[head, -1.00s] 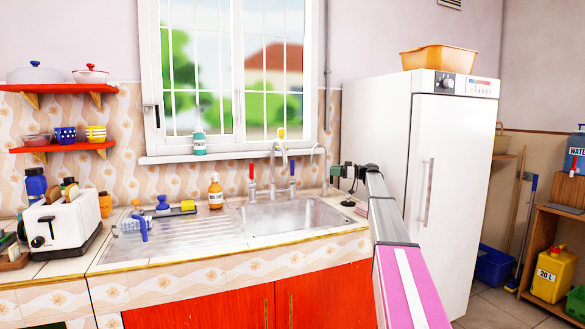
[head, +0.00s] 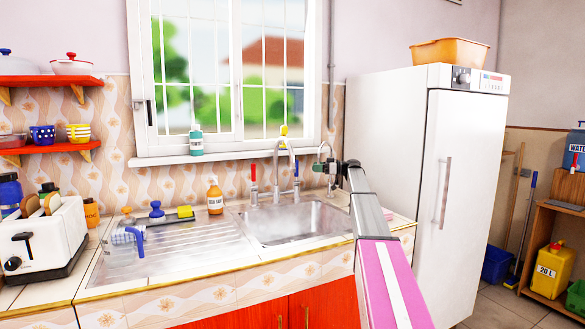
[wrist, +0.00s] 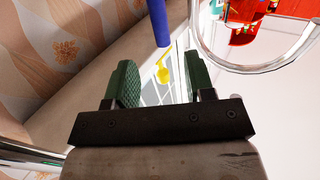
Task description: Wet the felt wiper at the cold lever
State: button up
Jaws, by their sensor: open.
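The cold lever, with a blue handle (head: 296,170), stands right of the tall sink tap (head: 276,165). In the wrist view a blue rod (wrist: 158,22), which looks like this lever, hangs at the top, beyond the fingertips. My gripper (head: 326,167) is up at the right of the tap, close to the blue lever. Its two green pads stand apart in the wrist view (wrist: 160,82), with nothing held between them. I cannot pick out the felt wiper for certain; a blue-knobbed item (head: 157,209) and a yellow-and-dark pad (head: 185,212) lie behind the drainboard.
The red-handled lever (head: 253,173) stands left of the tap, and an orange bottle (head: 215,196) beside the sink. A curved chrome pipe (wrist: 225,65) is close to my right finger. The sink basin (head: 300,222) looks empty. A white fridge (head: 390,150) stands right of my arm.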

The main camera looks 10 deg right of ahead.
aim_at(296, 175)
jog(key=x, duration=1)
jog(key=shift+a, duration=0.15)
jog(key=shift+c, duration=0.3)
